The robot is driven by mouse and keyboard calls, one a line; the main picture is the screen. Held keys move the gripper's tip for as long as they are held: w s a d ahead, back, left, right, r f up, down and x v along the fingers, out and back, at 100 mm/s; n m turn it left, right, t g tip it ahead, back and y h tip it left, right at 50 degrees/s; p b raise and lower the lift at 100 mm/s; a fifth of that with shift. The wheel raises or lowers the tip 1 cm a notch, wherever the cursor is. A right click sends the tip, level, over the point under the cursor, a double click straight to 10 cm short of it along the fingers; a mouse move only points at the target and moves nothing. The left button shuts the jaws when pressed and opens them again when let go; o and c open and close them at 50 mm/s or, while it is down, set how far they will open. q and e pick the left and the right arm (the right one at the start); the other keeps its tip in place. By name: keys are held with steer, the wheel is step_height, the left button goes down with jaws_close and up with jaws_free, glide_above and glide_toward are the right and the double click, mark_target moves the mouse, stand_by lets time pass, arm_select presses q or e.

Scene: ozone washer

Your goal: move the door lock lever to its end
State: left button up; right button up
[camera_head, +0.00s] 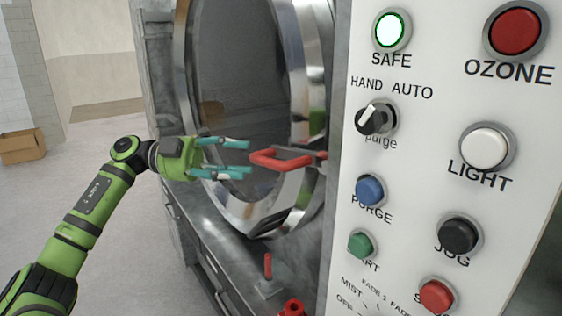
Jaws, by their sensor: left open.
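The door lock lever is a red U-shaped handle (280,160) on a metal shaft at the right side of the round door (228,95), beside the control panel. My left gripper (248,158) reaches in from the left with its teal fingers apart. The lever's right end is partly hidden by the panel edge. My right gripper is not in the picture.
The white control panel (408,150) with several buttons and knobs fills the right side. A small red lever (267,265) and a red knob (293,307) stand on the ledge below the door. A cardboard box (22,147) lies far left.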

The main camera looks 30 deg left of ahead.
mark_target(263, 165)
arm_select(q)
steer(key=shift+s+d+r, duration=0.2)
steer(key=shift+d+r, duration=0.05)
steer(key=shift+d, duration=0.05)
steer(key=p+x, duration=0.2)
steer(key=x, duration=0.1)
steer(key=shift+s+d+r+p, duration=0.2)
steer(key=shift+d+p, duration=0.1)
steer(key=shift+d, duration=0.1)
steer(key=shift+p+x, duration=0.4)
steer(key=shift+x, duration=0.65)
steer(key=shift+w+d+f, duration=0.1)
steer(key=shift+w+f, duration=0.1)
steer(key=shift+w, duration=0.05)
jaws_close()
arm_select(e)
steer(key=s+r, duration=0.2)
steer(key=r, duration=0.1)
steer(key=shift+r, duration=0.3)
